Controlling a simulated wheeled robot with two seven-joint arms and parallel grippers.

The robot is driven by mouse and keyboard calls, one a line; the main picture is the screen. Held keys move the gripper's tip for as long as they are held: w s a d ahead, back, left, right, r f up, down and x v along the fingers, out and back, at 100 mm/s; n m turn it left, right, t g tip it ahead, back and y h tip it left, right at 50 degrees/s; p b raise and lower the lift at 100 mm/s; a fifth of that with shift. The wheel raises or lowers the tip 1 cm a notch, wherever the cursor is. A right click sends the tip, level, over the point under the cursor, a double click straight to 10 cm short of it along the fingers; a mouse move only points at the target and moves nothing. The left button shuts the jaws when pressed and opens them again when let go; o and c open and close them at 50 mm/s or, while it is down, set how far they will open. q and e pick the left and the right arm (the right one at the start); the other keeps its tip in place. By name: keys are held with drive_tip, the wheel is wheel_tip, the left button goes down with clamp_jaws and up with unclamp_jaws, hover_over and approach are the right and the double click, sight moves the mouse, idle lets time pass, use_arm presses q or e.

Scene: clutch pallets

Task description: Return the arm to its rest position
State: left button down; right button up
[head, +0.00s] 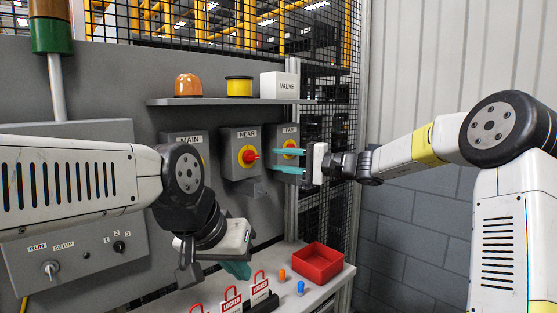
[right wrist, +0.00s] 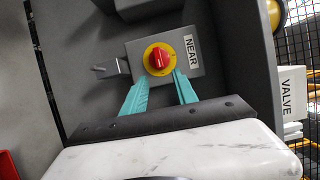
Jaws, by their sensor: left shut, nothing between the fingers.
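In the head view my right gripper (head: 275,161) reaches in from the right, its teal fingers apart and empty. They point left, in front of the FAR box (head: 282,132), toward the red knob (head: 249,156) on the NEAR box (head: 228,142). In the right wrist view the fingertips (right wrist: 163,75) lie just short of the knob (right wrist: 159,58) on its yellow disc; I cannot tell if they touch the box. My left gripper (head: 237,270) hangs low above the bench, pointing down, its teal fingers shut and partly hidden. The MAIN box (head: 187,138) is mostly hidden behind my left arm.
A shelf (head: 220,101) above the boxes carries an orange dome, a yellow cylinder and a VALVE box (head: 279,85). The bench holds a red tray (head: 316,264), orange and blue pegs, and several red LOCKED padlocks (head: 260,289) close to my left gripper. A switch panel (head: 85,255) stands left.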

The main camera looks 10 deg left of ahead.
drive_tip(key=shift+v, duration=1)
drive_tip(key=s+d+f+n+g+h, duration=0.1)
drive_tip(key=s+d+f+n+h, duration=0.2)
drive_tip(key=s, duration=0.6)
drive_tip(key=s+d+f+h, duration=0.25)
drive_tip(key=s+h, duration=0.25)
drive_tip(key=s, duration=0.3)
drive_tip(key=s+d+f+t+h, duration=0.1)
drive_tip(key=s+d+f+h, duration=0.2)
drive_tip(key=s+d, duration=0.5)
drive_tip(key=s+d+f+t+h, duration=0.1)
drive_tip(key=s+d+f+h, duration=0.3)
drive_tip(key=s+d, duration=0.4)
drive_tip(key=shift+d+n+t, duration=0.3)
drive_tip(key=shift+d+n, duration=0.1)
drive_tip(key=shift+d, duration=0.7)
drive_tip(key=shift+a, duration=0.15)
